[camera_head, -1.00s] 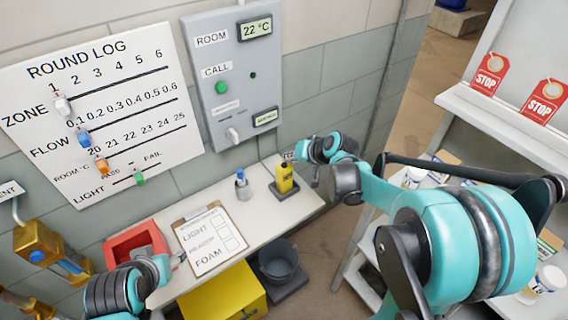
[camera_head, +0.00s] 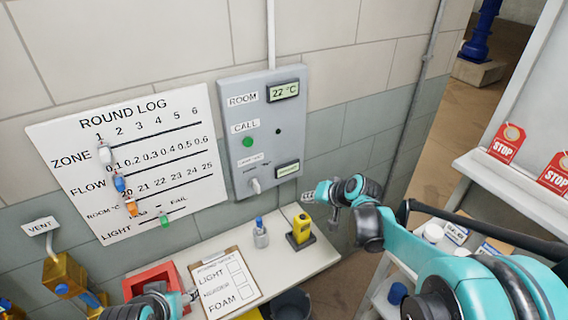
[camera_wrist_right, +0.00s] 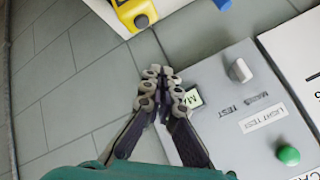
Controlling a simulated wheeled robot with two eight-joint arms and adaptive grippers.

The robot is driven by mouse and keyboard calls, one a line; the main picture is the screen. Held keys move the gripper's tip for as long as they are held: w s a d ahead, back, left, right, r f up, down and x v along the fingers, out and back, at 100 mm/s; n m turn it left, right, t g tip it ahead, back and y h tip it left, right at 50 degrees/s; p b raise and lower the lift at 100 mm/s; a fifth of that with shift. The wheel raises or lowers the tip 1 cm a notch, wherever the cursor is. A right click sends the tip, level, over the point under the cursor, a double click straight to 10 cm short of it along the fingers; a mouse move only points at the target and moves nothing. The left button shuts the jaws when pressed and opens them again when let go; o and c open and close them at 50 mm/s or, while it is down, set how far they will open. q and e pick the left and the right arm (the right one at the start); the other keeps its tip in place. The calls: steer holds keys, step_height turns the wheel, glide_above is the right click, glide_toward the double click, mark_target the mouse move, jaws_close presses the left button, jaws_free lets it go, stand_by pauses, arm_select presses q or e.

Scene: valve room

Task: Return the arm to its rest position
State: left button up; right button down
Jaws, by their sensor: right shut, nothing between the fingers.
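My right gripper (camera_head: 308,197) is in front of the wall near the grey panel's lower right corner, above the shelf. In the right wrist view its fingers (camera_wrist_right: 160,75) are together and empty, overlapping the edge of a small display on the panel. No contact with the panel can be made out. My right arm reaches in from the right, still extended. My left gripper (camera_head: 190,297) is low, between the red bin and the clipboard; its fingers are too small to read.
The grey panel (camera_head: 227,118) has a green button and knob. The shelf (camera_head: 318,258) holds a yellow device (camera_head: 301,230), a small bottle (camera_head: 261,236), a clipboard (camera_head: 240,309) and a red bin (camera_head: 143,282). A white rack (camera_head: 500,190) with stop tags stands right. Bare wall lies above.

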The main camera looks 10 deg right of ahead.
steer(key=s+a+n+g+h, duration=0.1)
steer(key=s+n+h, duration=0.2)
steer(key=s, duration=2.2)
steer(key=shift+r+n+h, duration=0.4)
steer(key=shift+r+h, duration=0.05)
steer(key=shift+h, duration=0.05)
steer(key=shift+a, duration=0.1)
